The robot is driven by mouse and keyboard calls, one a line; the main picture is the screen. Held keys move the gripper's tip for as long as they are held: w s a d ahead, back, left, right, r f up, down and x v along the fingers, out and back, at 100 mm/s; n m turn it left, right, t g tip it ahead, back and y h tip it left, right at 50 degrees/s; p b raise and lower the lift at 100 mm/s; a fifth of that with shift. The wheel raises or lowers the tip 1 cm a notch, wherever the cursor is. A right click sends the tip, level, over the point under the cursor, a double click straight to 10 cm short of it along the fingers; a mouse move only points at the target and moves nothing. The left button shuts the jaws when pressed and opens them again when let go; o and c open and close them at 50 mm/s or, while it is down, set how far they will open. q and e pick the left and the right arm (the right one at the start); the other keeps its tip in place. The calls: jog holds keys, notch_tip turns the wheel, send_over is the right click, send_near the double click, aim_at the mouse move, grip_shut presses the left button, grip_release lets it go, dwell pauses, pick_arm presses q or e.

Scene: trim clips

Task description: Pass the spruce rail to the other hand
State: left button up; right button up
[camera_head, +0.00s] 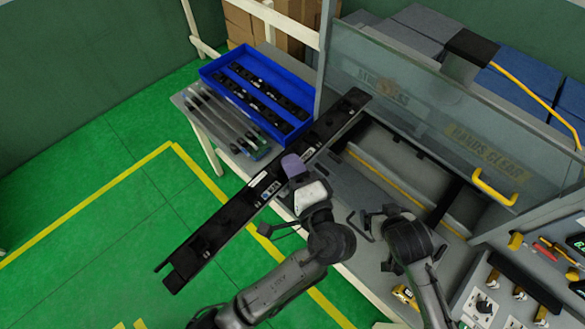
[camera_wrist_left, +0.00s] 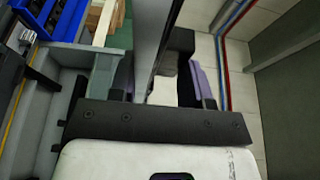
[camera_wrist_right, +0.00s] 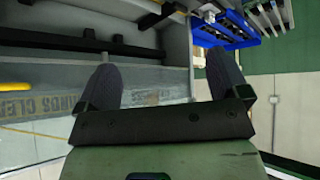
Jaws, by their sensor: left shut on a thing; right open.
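The long dark rail (camera_head: 225,222) runs diagonally across the head view, from lower left to upper right, held above the bench. It looks nearly black with a few small pale labels. My left gripper (camera_head: 297,168), with purple fingers, is shut on it near its middle. In the left wrist view the rail (camera_wrist_left: 153,45) stands between the two fingers, seen almost end-on. My right gripper (camera_head: 376,220) is open, to the right of and below the left one, apart from the rail. The right wrist view shows its fingers (camera_wrist_right: 165,88) spread with nothing between them.
A blue tray (camera_head: 207,73) holding several dark rails stands at the back left, with several pale strips (camera_head: 222,118) beside it. A clear guard with a yellow handle (camera_head: 494,188) covers a fixture at right. A control panel (camera_head: 484,306) is at lower right.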

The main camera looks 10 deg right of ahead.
jog(key=s+a+f+n+g, duration=0.1)
jog(key=s+a+f+g, duration=0.1)
jog(key=s, duration=0.7)
jog(key=s+a+f+n+g+y, duration=0.1)
jog(key=s+a+f+g, duration=0.1)
jog(key=s, duration=0.8)
jog(key=shift+a+f+n+y, duration=0.3)
jog(key=shift+a+f, duration=0.2)
jog(key=shift+a, duration=0.35)
